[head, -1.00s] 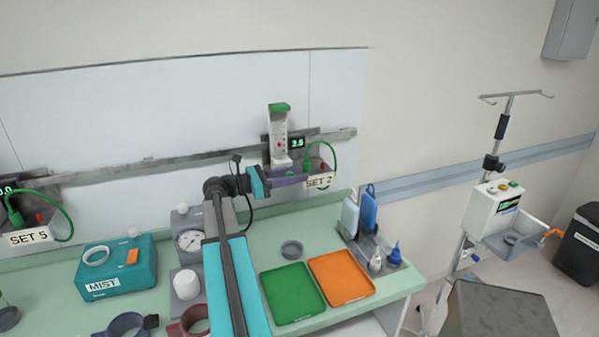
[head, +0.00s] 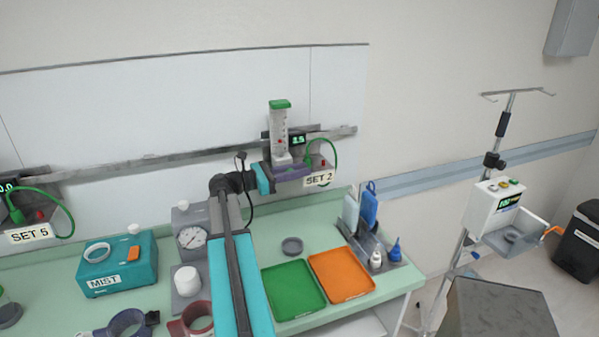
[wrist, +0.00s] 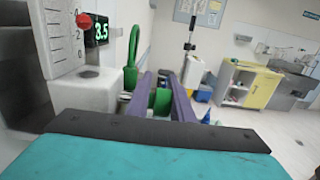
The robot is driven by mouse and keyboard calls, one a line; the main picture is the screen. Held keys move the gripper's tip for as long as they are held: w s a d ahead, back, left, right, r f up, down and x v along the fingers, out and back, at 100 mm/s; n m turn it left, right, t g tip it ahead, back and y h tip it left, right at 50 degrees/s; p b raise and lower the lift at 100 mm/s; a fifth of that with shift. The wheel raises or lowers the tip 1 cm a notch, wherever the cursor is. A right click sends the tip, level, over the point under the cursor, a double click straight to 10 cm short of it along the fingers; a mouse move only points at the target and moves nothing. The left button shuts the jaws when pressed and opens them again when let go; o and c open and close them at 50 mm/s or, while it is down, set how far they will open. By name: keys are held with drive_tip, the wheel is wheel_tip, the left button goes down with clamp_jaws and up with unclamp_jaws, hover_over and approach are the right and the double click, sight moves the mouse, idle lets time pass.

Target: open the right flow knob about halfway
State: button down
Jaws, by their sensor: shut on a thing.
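The right flowmeter (head: 278,128) is a clear scaled tube with a green cap, mounted on the wall rail above the SET 2 label (head: 319,181). Its red float (wrist: 87,20) shows in the wrist view beside a small display (wrist: 101,30) reading 3.5. My gripper (head: 295,172) is at the base of this flowmeter. In the wrist view its purple fingers (wrist: 164,92) are shut on the green flow knob (wrist: 160,101), which shows between them. The fingers hide part of the knob, and its turn angle cannot be told.
A green hose (head: 330,150) loops beside the right flowmeter. Another station labelled SET 5 (head: 31,233) is at the far left. The counter below holds a teal MIST box (head: 108,280), a gauge (head: 191,238), green (head: 292,291) and orange (head: 342,275) trays, and bottles.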

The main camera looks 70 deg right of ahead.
drive_tip(key=shift+s+a+f+g, duration=0.15)
drive_tip(key=shift+g, duration=0.15)
drive_tip(key=shift+g+h+b, duration=0.3)
drive_tip(key=shift+h, duration=0.1)
drive_tip(key=c, duration=1.7)
unclamp_jaws()
drive_tip(key=shift+a+r, duration=0.1)
drive_tip(key=shift+r, duration=0.15)
drive_tip(key=shift+w, duration=0.2)
